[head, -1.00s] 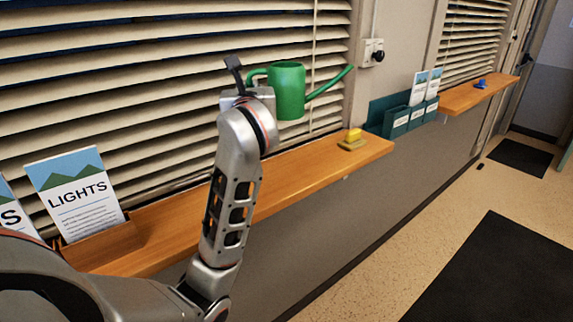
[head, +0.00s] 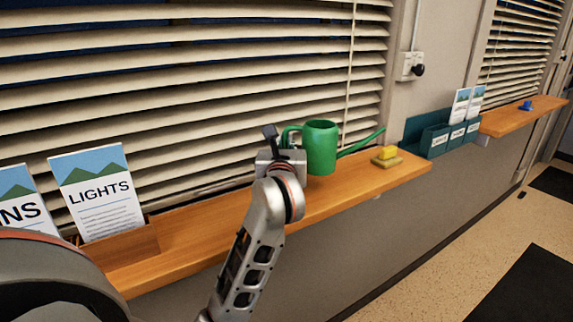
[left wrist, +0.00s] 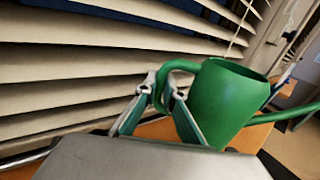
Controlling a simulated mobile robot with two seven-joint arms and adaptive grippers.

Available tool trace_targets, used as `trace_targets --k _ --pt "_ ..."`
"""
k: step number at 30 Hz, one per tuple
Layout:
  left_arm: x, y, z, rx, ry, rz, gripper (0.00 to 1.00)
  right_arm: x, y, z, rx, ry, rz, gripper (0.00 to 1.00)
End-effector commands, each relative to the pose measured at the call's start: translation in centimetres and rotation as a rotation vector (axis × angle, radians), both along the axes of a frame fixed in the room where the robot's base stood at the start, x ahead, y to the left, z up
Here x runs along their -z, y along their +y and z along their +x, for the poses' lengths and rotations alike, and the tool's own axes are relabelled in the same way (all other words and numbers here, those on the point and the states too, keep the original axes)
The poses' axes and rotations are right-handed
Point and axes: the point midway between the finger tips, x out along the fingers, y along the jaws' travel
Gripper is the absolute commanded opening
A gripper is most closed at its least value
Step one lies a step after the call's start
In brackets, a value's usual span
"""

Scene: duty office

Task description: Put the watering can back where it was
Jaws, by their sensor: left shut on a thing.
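The green watering can (head: 320,148) is upright at the wooden window shelf (head: 345,192), its spout pointing right. In the head view its base looks level with the shelf top, but I cannot tell whether it touches. My left gripper (head: 285,143) is at the can's left side. In the left wrist view the two fingers of my left gripper (left wrist: 163,90) are closed around the handle of the can (left wrist: 228,100). The fingertips are partly hidden in the head view. My right gripper is not in view.
A yellow item on a small base (head: 386,157) sits on the shelf right of the can, close to the spout. Leaflets in a wooden holder (head: 120,246) stand at the left. Teal leaflet boxes (head: 440,138) are farther right. Blinds (head: 200,90) rise behind the shelf.

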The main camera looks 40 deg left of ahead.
Motion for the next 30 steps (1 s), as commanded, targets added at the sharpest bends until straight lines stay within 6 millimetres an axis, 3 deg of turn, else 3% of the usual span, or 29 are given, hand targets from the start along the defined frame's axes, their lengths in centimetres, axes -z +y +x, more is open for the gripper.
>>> trace_targets --k 7,15,28,29,30 --pt "1.4 0.0 0.0 -0.001 -0.003 0.001 0.0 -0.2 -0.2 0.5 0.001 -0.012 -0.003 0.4" --pt "4.9 0.0 0.0 -0.001 -0.002 0.001 0.0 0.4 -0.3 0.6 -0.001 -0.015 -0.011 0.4" --pt "5.3 0.0 0.0 -0.001 -0.005 0.001 0.0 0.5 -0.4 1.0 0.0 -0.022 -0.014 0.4" --pt "5.3 0.0 0.0 0.0 -0.002 0.0 0.16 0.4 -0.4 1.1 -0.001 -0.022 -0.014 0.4" --pt "5.3 0.0 0.0 0.0 -0.002 0.0 0.25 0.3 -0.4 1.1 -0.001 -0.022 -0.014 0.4"
